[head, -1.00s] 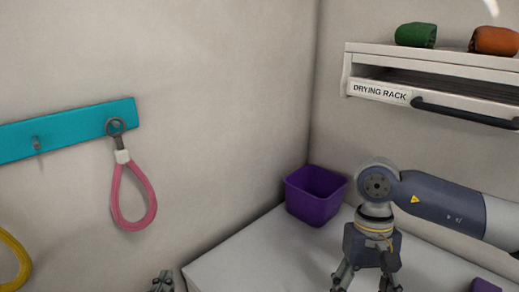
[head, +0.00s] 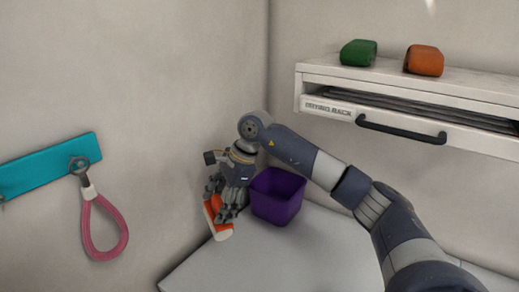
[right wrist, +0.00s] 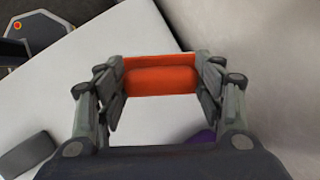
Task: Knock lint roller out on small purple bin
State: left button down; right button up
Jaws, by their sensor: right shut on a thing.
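The lint roller (head: 217,222) is orange with a white end, and it is tilted. My right gripper (head: 226,207) is shut on it, just left of the small purple bin (head: 277,196). The bin stands upright on the white counter in the corner; its inside floor is hidden. In the right wrist view the orange part of the roller (right wrist: 160,75) lies between the two fingers, and a bit of the purple bin (right wrist: 203,138) shows beyond them. My left gripper is not in view.
The white counter (head: 290,255) is clear in front of the bin. A pink loop (head: 104,228) hangs from a teal rail (head: 45,165).

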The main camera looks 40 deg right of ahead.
jog(key=w+d+r+m+t+h+p, duration=0.2)
jog(key=d+r+m+h, duration=0.1)
jog(key=d+m, duration=0.4)
jog(key=w+d+r+m+t+h+p, duration=0.1)
jog(key=w+d+r+m+h+p, duration=0.3)
jog(key=d, duration=0.6)
pick_arm(q)
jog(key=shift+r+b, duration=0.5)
jog(key=shift+b, duration=2.5)
pick_arm(e)
notch_tip(320, 180, down, 7)
jog(key=s+m+y, duration=0.1)
jog(key=s, duration=0.1)
jog(key=shift+s, duration=0.25)
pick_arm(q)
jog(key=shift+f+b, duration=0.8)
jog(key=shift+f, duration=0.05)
pick_arm(e)
jog(key=shift+a+f, duration=0.1)
jog(key=shift+f, duration=0.9)
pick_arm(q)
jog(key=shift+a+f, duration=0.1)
pick_arm(e)
jog(key=shift+s+a+f+m, duration=0.1)
jog(key=shift+f+m, duration=0.05)
jog(key=shift+m, duration=0.15)
